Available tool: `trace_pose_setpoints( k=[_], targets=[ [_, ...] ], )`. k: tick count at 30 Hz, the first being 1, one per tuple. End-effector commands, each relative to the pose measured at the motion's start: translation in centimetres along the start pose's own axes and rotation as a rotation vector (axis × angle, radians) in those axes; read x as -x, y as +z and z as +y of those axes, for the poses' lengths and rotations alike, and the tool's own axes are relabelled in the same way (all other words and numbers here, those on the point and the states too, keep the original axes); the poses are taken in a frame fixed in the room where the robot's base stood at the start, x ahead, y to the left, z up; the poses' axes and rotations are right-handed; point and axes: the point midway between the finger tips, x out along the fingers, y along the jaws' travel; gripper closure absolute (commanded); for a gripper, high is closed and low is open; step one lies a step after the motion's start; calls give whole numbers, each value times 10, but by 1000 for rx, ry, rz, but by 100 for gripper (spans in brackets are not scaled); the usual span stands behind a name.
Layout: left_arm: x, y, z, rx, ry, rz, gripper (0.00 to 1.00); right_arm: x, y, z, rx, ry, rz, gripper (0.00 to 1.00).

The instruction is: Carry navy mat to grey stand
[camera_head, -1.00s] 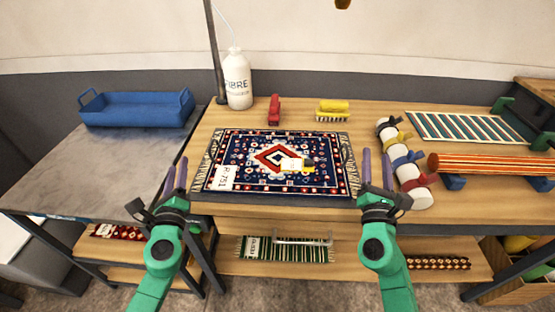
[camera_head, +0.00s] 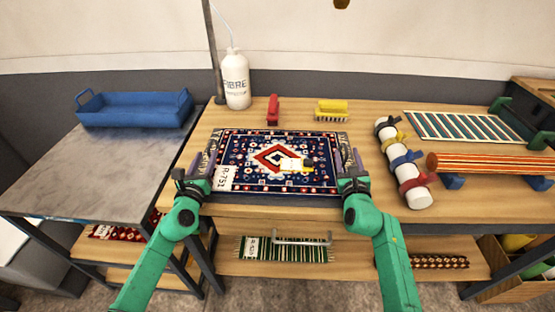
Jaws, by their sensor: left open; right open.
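The navy mat (camera_head: 240,150) lies flat on the wooden bench, with a red and white diamond in its middle, pale fringed ends and a white tag marked R-751. A small yellow and white object (camera_head: 297,165) lies on it. My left gripper (camera_head: 207,162) is open at the mat's left end, and my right gripper (camera_head: 347,160) is open at its right end. The fingers partly hide both ends; I cannot tell whether they touch the mat. The grey stand (camera_head: 90,175) is at the left, with a blue tray (camera_head: 135,112) at its back.
A white FIBRE bottle (camera_head: 236,80), a red brush (camera_head: 273,109) and a yellow brush (camera_head: 331,110) stand behind the mat. A strapped white roll (camera_head: 404,165) and an orange striped roll (camera_head: 490,164) lie to the right. The stand's front top is clear.

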Motion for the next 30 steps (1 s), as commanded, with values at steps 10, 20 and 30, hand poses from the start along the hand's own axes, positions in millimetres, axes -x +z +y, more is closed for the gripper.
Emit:
trace_pose_setpoints(
  k=[10, 20, 30],
  targets=[
    [-62, 1, 0, -3, 0, -1, 51, -62, 1, -1, 0, -1, -2, 48],
    [-70, 1, 1, -1, 1, -1, 51, -70, 0, -1, -1, -1, -1, 48],
    [-70, 1, 1, 0, 1, -1, 100, -70, 0, -1, -1, -1, -1, 100]
  ],
)
